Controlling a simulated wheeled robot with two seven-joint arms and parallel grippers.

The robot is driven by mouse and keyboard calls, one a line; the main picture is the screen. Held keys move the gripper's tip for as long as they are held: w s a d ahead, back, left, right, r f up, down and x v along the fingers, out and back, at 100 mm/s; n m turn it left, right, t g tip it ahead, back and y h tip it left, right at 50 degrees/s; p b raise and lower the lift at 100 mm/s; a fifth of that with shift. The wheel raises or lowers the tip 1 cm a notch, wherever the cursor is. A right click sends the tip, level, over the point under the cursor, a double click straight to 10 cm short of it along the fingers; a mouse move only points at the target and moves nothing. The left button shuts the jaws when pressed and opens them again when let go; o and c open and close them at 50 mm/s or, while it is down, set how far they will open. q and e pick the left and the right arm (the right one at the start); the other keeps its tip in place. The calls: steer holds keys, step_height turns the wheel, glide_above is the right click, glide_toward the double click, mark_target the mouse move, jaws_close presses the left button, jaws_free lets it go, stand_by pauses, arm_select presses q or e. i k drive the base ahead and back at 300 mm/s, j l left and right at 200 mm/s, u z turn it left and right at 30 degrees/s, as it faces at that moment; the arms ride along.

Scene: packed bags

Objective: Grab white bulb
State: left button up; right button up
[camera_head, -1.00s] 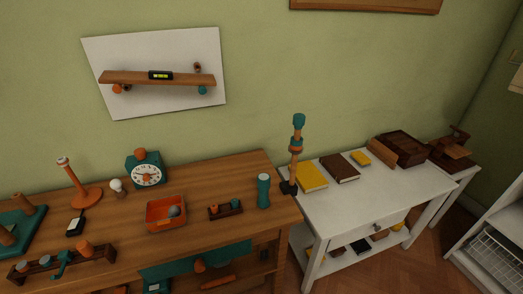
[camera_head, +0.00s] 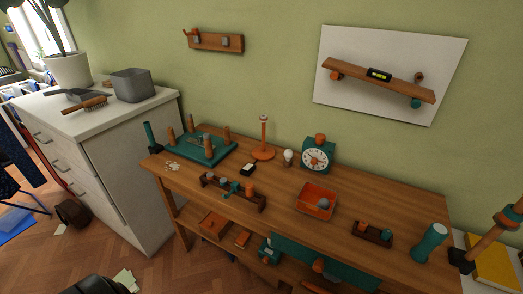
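The white bulb (camera_head: 288,156) stands upright on the wooden workbench (camera_head: 385,206), toward its back edge. It is small, with a rounded white top and a darker lower part. It is between an orange stand with a post (camera_head: 263,140) on its left and a teal clock (camera_head: 318,155) with an orange top on its right. The bulb shows whole, and nothing covers it. Neither of my grippers shows in the head view.
An orange tray (camera_head: 316,201) with a grey ball sits in front of the clock. A teal pegged base (camera_head: 203,150) and a wooden rack (camera_head: 233,192) stand left of the bulb. A white cabinet (camera_head: 128,160) stands left of the bench. Wooden floor is open at front left.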

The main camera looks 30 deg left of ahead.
mark_target(289, 154)
steer(key=u, duration=0.75)
steer(key=i+j+z, duration=0.1)
steer(key=z, duration=0.35)
steer(key=j+z, duration=0.25)
steer(key=z, duration=0.15)
steer(key=i+j+z, duration=0.1)
steer(key=j+z, duration=0.15)
steer(key=z, duration=0.2)
